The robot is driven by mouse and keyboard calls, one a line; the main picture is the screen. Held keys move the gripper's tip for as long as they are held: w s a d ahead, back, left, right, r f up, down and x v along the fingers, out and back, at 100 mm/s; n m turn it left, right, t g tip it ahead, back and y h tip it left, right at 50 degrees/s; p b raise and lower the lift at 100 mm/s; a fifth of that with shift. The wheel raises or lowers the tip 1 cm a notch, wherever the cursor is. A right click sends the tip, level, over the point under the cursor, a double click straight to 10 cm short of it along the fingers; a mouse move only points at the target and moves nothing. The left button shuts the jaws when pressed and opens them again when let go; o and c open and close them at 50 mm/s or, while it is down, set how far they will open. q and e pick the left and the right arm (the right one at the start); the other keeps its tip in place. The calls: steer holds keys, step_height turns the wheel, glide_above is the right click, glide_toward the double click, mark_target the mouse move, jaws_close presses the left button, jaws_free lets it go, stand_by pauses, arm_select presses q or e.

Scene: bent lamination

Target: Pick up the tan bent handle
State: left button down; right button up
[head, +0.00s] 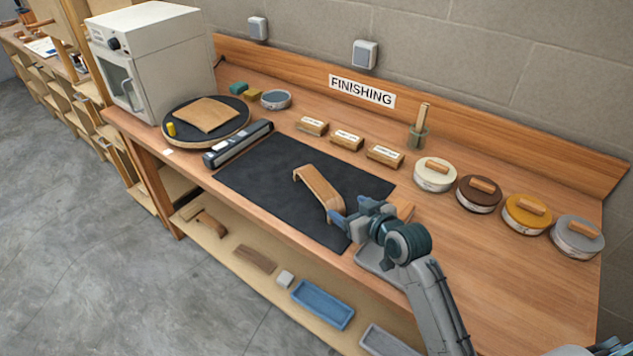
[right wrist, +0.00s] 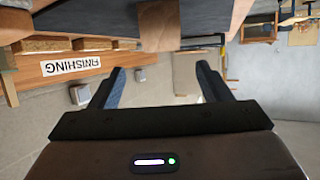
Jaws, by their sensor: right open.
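The tan bent handle (head: 321,190) lies on the black mat (head: 265,175), one end curving down toward the left and its long flat part running to the lower right. My right gripper (head: 338,217) is at the handle's lower right end, which it partly hides. In the right wrist view, which is upside down, the handle's tan end (right wrist: 161,25) shows ahead of the two open fingers (right wrist: 160,70), in line with the gap between them. Nothing is held. My left gripper is not in view.
A long dark level-like tool (head: 238,144) lies along the mat's left edge. Labelled blocks (head: 347,141) and round tins (head: 478,194) line the back. The mat's left part is clear.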

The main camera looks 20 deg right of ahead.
mark_target(333, 200)
steer(key=shift+x, duration=0.75)
steer(key=shift+w+a, duration=0.15)
steer(key=shift+w, duration=0.15)
steer(key=p+x, duration=0.2)
steer(key=x, duration=0.2)
steer(key=shift+a+f+p, duration=0.1)
steer(key=shift+f+p, duration=0.05)
steer(key=shift+p, duration=0.2)
steer(key=shift+w+a+f, duration=0.1)
steer(key=shift+w+f, duration=0.05)
steer(key=shift+w, duration=0.15)
steer(key=shift+w+f, duration=0.15)
steer(key=c, duration=1)
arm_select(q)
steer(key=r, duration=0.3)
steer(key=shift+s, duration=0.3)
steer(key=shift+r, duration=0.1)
